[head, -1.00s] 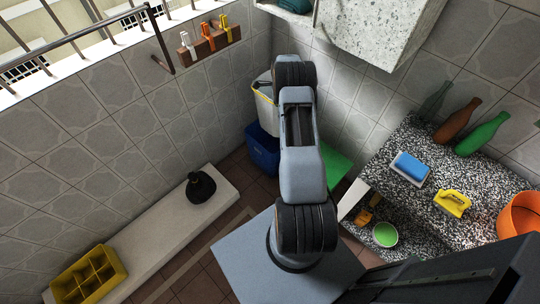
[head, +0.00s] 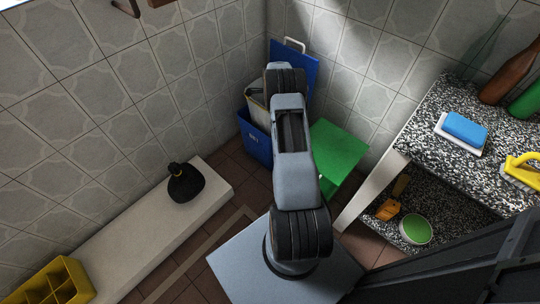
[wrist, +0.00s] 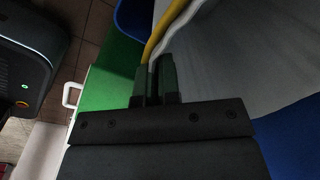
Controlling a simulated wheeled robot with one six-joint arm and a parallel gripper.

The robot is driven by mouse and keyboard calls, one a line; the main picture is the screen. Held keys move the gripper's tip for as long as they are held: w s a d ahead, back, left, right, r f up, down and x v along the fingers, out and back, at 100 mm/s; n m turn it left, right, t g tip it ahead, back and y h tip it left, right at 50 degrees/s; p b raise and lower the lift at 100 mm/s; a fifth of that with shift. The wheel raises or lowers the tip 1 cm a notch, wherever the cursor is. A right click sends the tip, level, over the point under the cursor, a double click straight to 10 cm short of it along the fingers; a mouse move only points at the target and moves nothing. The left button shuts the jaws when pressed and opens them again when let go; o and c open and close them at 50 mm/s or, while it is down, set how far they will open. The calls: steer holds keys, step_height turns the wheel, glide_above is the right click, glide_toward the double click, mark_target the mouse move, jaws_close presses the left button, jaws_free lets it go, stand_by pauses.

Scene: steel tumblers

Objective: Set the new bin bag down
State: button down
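The new bin bag (head: 257,107) is pale grey-white with a yellow band at its rim. In the head view it stands in the mouth of the blue bin (head: 258,143), partly behind my arm. In the wrist view the bag (wrist: 235,60) fills the upper right. My gripper (wrist: 155,80) has its fingers close together at the bag's yellow and white rim, apparently pinching it. The fingertips are hidden behind my arm in the head view. How deep the bag sits in the bin is hidden.
The blue bin's lid (head: 310,72) stands open against the back wall. A green bin (head: 338,152) is just to the right. A speckled counter (head: 440,130) stands at right.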

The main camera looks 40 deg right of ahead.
step_height(320, 180, down, 15)
steer(key=b, duration=0.7)
steer(key=shift+f, duration=0.1)
steer(key=shift+f+b, duration=0.15)
steer(key=shift+b, duration=0.15)
steer(key=c, duration=1.3)
jaws_free()
steer(key=shift+c, duration=0.2)
